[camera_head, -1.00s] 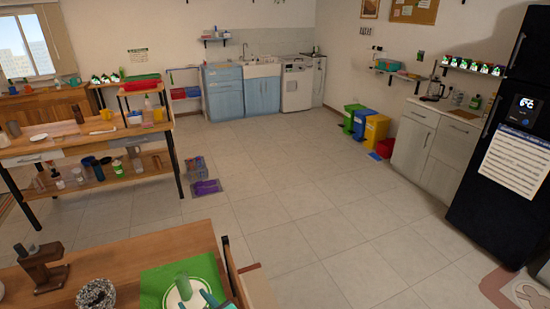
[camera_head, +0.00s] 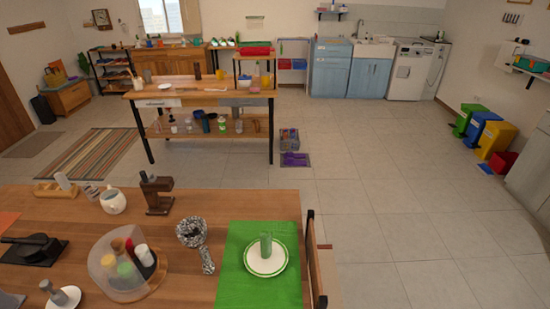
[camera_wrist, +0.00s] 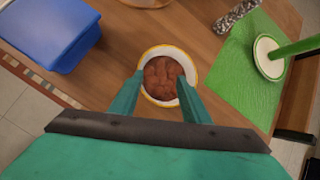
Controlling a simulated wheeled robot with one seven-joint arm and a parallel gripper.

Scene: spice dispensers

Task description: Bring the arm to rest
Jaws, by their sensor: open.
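My gripper (camera_wrist: 160,80) shows in the wrist view as two teal fingers spread apart, with nothing held between them. Below it, on the wooden table, is a round bowl (camera_wrist: 145,73) with a yellow rim and reddish-brown contents (camera_wrist: 164,76). The fingertips overlap the bowl's edges in this view; the height gap is hard to tell. My arm and gripper do not show in the head view.
A blue lidded box (camera_wrist: 45,32) stands left of the bowl. In the head view, a green mat (camera_head: 232,285) bears a plate (camera_head: 252,269) with an upright green cylinder (camera_head: 266,244). Floor beyond is open.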

